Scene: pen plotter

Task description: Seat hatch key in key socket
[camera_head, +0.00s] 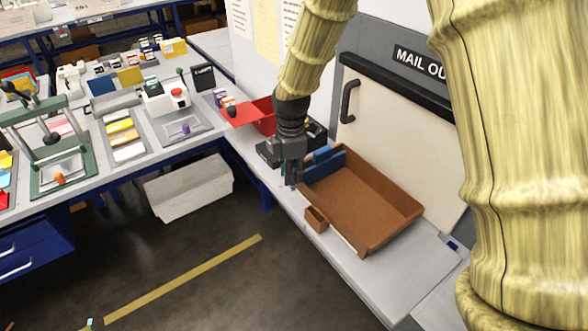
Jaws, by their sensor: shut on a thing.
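My gripper (291,176) points down over the narrow right-hand bench, just left of the brown tray. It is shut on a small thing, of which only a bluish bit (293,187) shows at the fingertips. This looks like the hatch key, but its shape is hidden by the fingers. I cannot make out the key socket for certain. The pale hatch door (405,130) under the "MAIL OUT" sign is closed, with a dark handle (348,101) at its left side.
Bench (372,283) is clear at front right.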

